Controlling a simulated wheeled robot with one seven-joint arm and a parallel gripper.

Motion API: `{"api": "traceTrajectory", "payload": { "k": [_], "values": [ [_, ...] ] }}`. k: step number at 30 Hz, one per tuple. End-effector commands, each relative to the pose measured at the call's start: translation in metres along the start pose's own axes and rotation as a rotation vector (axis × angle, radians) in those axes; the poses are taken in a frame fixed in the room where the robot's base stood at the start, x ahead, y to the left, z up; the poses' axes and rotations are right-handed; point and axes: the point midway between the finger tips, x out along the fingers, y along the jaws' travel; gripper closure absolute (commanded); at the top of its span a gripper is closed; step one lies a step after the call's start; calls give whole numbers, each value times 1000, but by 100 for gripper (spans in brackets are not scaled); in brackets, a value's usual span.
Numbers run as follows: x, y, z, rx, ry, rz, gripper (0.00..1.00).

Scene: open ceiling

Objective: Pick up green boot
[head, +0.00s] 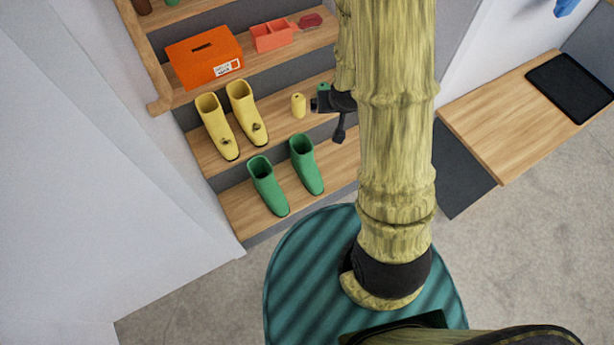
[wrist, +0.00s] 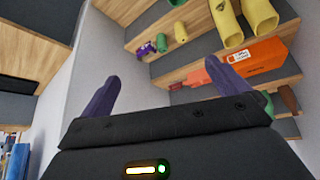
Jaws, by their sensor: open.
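Two green boots stand side by side on the lowest wooden step in the head view, the left boot (head: 268,187) and the right boot (head: 306,165). Both look upright and uncovered. My gripper (head: 327,120) is above and to the right of them, near the step above, partly behind my arm. In the wrist view my gripper (wrist: 163,82) shows two purple fingers spread wide with nothing between them. A green sliver (wrist: 177,3) at the wrist view's top edge is too cropped to identify.
Yellow boots (head: 217,125) and a yellow bottle (head: 298,105) stand one step up, with a small green item (head: 322,89) near my gripper. Above are an orange box (head: 204,57) and a red tray (head: 271,35). A wall is left; a wooden bench (head: 500,120) is right.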

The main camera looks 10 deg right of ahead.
Motion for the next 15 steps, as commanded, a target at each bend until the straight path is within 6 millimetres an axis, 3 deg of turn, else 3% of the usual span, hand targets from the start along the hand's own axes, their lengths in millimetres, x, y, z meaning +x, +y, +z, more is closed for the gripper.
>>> {"api": "traceTrajectory", "payload": {
  "k": [1,15],
  "values": [
    [35,0,15,-3,15,4,0],
    [220,10,76,-29,242,13,0]
  ]
}}
